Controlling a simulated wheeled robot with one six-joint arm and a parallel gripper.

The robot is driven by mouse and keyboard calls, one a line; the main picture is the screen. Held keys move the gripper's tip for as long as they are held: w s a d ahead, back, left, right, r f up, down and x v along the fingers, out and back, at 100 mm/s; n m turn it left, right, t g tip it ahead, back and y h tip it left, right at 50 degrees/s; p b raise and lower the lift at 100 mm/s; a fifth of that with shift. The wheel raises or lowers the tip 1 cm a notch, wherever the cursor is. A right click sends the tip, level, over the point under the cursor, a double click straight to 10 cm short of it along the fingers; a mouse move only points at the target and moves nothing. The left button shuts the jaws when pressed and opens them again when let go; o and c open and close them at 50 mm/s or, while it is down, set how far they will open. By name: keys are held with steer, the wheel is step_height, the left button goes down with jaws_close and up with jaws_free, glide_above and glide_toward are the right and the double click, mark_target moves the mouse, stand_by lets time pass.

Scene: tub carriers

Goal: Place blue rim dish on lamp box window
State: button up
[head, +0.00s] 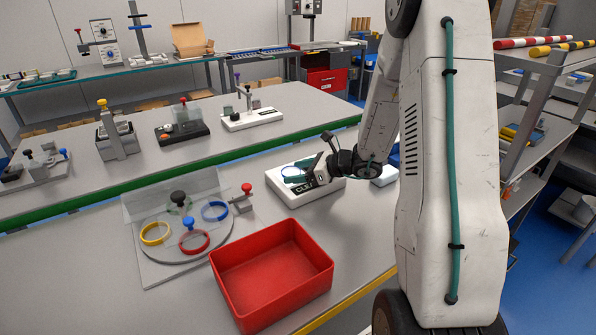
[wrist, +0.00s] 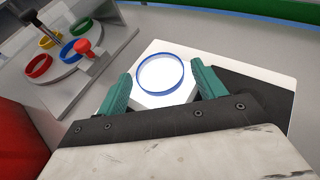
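A blue rim dish (wrist: 160,73) lies flat on the bright lamp box window, shown in the wrist view with the window glowing through it. The lamp box (head: 299,202) is a low white case with dark lettering on the near table. My gripper (wrist: 161,72) is over the box, its teal fingers either side of the dish. Small gaps show between fingers and rim, so it looks open and empty. In the head view, my gripper (head: 312,172) partly covers the box and dish.
A round turntable (head: 165,250) left of the box carries yellow, red, blue and green rings and a clear screen behind. A red-knobbed post (head: 246,189) stands between them. A red tub (head: 272,290) is in front. A small white block (head: 384,177) lies right of the box.

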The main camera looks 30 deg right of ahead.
steer(key=shift+r, duration=0.2)
steer(key=shift+s+d+r, duration=0.15)
steer(key=shift+s+d, duration=0.05)
steer(key=shift+d, duration=0.05)
steer(key=v, duration=1.1)
steer(key=s+a+r+n+g, duration=0.4)
steer(key=a+n, duration=0.2)
steer(key=a, duration=0.3)
steer(key=s+a+r+n+g, duration=0.4)
steer(key=a+n, duration=0.3)
steer(key=a, duration=0.2)
steer(key=s+a+r+n+h, duration=0.1)
steer(key=s+r+n+h, duration=0.1)
steer(key=s+n+h, duration=0.2)
steer(key=s+a+r+n+g+h, duration=0.1)
steer(key=s+n+h, duration=0.3)
steer(key=s+n, duration=0.7)
steer(key=shift+s+a+r+n, duration=0.35)
steer(key=shift+s+r, duration=0.55)
steer(key=shift+s, duration=0.3)
